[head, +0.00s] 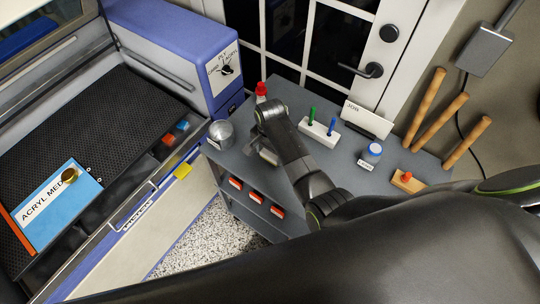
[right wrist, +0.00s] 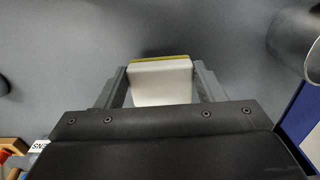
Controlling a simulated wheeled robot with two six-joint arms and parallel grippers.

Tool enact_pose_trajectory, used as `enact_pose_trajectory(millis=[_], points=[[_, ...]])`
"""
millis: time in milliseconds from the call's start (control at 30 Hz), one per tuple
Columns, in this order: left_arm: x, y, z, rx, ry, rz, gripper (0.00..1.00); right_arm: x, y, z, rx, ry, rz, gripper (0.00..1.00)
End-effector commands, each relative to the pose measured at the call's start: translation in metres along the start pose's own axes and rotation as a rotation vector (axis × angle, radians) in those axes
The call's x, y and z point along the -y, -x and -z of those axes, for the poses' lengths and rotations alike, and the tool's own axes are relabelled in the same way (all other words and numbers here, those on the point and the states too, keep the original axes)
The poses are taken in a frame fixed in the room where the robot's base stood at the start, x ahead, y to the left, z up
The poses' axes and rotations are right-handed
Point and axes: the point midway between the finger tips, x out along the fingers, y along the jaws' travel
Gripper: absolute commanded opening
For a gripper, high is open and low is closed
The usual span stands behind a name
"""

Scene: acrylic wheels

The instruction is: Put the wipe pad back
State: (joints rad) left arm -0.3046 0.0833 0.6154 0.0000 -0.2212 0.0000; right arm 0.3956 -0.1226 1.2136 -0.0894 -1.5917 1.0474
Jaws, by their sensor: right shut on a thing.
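The wipe pad (right wrist: 160,84) is a white block with a thin yellow edge, seen in the right wrist view. My right gripper (right wrist: 160,88) is shut on it, with one finger on each side. In the head view my right gripper (head: 262,152) is over the left part of the grey cart top (head: 333,166), right of the metal dome. The pad is mostly hidden there by the arm. The grey surface lies beneath the pad with a dark shadow by it; I cannot tell whether they touch. My left gripper is not in view.
A metal dome (head: 221,134), a red-capped bottle (head: 261,92), a white holder (head: 319,132) with green and blue tools, a blue-lidded jar (head: 371,154) and a wooden block with a red knob (head: 408,181) surround my arm. The laser machine (head: 180,50) stands left.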

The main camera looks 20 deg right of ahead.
Motion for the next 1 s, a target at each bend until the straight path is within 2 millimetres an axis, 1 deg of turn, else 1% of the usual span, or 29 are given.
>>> enact_pose_trajectory(millis=[33, 100, 200, 633, 667, 700, 800, 833, 1000], points=[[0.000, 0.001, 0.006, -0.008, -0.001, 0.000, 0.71, -0.001, -0.008, 0.000, 0.002, 0.000, -0.004, 0.34], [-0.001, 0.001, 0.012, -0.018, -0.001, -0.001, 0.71, -0.001, -0.016, 0.000, 0.002, 0.001, -0.003, 0.34], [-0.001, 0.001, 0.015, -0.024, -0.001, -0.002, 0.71, 0.000, -0.025, 0.000, 0.001, 0.001, -0.001, 0.34], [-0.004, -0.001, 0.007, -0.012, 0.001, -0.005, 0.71, -0.001, -0.032, 0.000, 0.000, 0.000, 0.000, 0.34], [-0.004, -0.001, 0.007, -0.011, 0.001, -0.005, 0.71, 0.000, -0.032, 0.000, 0.000, 0.000, 0.000, 0.64], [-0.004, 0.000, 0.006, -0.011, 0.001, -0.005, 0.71, 0.000, -0.031, 0.000, 0.000, 0.000, 0.000, 0.69], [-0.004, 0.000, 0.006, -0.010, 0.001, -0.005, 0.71, -0.001, -0.031, 0.000, 0.000, 0.000, 0.000, 0.82], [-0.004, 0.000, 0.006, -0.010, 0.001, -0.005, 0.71, -0.001, -0.031, 0.000, 0.000, 0.000, 0.000, 0.84], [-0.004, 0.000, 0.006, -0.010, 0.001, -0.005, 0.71, -0.001, -0.031, 0.000, 0.000, 0.000, 0.000, 0.84]])
